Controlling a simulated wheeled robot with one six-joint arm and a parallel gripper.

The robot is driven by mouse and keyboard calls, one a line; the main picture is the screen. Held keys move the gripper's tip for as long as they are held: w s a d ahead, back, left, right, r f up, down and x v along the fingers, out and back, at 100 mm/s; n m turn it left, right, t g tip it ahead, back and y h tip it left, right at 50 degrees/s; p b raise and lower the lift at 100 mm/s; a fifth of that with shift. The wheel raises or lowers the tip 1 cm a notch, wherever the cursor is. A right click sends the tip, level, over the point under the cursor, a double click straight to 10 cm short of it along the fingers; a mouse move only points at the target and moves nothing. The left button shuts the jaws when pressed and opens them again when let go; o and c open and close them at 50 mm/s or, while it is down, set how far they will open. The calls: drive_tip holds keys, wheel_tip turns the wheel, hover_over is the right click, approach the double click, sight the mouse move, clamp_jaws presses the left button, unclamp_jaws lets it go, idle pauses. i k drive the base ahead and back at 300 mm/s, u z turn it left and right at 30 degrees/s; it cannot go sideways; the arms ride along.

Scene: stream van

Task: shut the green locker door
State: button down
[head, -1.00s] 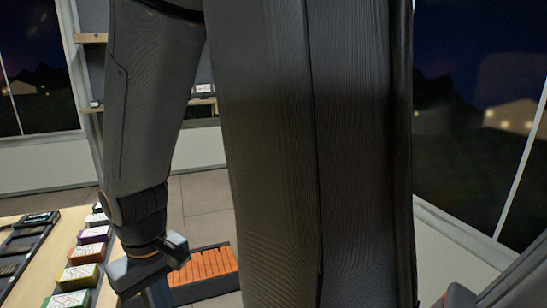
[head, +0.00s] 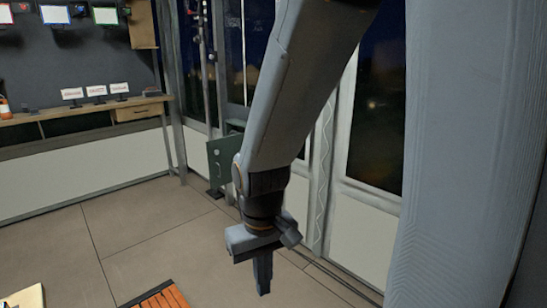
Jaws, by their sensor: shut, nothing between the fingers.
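The dark green locker door (head: 221,160) shows in the head view, left of my forearm, by the window wall. It seems to stand swung out, with its face toward me and a small round light mark on it. The locker body behind it is mostly hidden by my arm, so how wide the door stands open is hard to tell. My gripper (head: 264,278) points down, shut and empty, nearer to me than the door, below it and to its right in the picture. It appears apart from the door.
A wooden desk (head: 60,115) with small white cards and screens above it runs along the back left wall. An orange slatted crate (head: 160,298) lies on the floor at the bottom. The tiled floor (head: 130,235) between is clear. Windows line the right.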

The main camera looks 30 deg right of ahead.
sight(234, 160)
drive_tip(key=z, duration=0.55)
drive_tip(key=i, duration=1.4)
drive_tip(key=z, duration=0.05)
